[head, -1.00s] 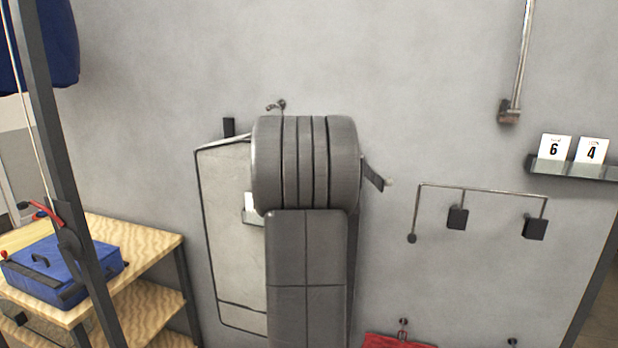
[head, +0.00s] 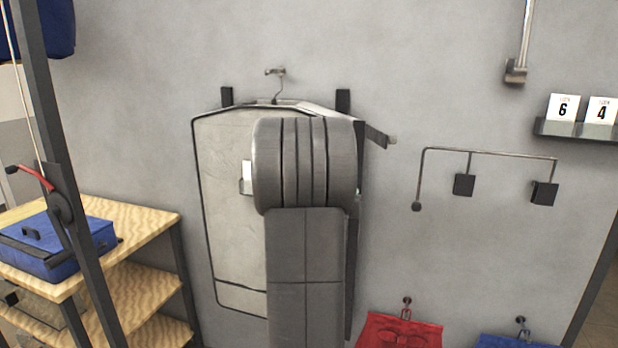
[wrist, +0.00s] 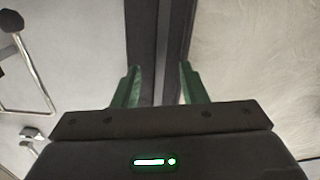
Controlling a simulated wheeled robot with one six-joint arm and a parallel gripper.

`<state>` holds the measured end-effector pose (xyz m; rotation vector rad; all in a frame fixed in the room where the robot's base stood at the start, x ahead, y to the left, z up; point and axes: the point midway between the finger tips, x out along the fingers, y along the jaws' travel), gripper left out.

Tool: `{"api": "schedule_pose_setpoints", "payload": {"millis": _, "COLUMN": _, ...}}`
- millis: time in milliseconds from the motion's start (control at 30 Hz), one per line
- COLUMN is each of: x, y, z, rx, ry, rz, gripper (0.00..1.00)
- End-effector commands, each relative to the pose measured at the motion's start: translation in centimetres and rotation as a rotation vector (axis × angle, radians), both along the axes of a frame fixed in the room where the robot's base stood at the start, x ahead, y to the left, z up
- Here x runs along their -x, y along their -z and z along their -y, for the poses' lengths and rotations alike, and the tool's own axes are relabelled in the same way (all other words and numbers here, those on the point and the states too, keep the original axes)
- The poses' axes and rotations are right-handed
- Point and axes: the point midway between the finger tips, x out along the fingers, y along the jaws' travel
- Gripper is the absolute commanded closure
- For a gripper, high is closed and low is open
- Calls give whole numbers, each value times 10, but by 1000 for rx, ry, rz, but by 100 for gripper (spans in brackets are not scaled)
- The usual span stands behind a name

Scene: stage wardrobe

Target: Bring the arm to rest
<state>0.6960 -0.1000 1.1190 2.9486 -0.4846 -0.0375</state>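My gripper (wrist: 160,85) shows in the wrist view as two green fingers set apart, with no object clearly held between them. A dark upright edge strip runs behind and between the fingers; I cannot tell whether they touch it. In the head view my own arm stands folded upright in the middle and hides my gripper. Behind the arm a pale garment bag (head: 228,215) with dark piping hangs against the wall; the arm covers its middle and much of its right side.
A wall hook (head: 275,73) sits above the bag. A bent metal rail (head: 490,151) with dark blocks and a card shelf (head: 575,130) are on the right. Red (head: 400,332) and blue (head: 515,341) bags hang low. A wooden shelf unit (head: 150,235) with a blue case (head: 60,242) stands left.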

Motion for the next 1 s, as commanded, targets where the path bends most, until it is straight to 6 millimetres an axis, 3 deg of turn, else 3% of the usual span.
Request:
{"api": "schedule_pose_setpoints", "payload": {"millis": 33, "x": 0, "y": 12, "z": 0, "rx": 1, "ry": 0, "rz": -1, "gripper": 61}}
{"api": "schedule_pose_setpoints", "payload": {"millis": 1000, "x": 0, "y": 130, "z": 0, "rx": 0, "ry": -1, "rz": -1, "gripper": 61}}
